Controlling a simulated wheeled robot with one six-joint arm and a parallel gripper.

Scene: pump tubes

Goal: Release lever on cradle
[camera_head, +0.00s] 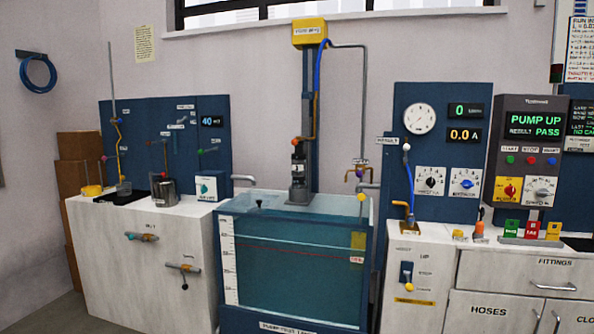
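A tall blue column (308,95) with a yellow box on top stands behind the water tank. At its foot a dark, upright pump-like unit (298,168) sits on a grey base over the tank. A small orange-red knob (296,142) is at the top of this unit. It may belong to a lever, but it is too small to tell. I cannot make out which part is the cradle. A lever with a yellow knob (408,284) is on the white cabinet front to the right. My gripper is not in view.
The water tank (292,262) stands between a left white cabinet (140,262) and a right one. A blue hose (318,75) and a grey pipe run down beside the column. The panel (534,120) at right reads "PUMP UP" and "RESULT PASS".

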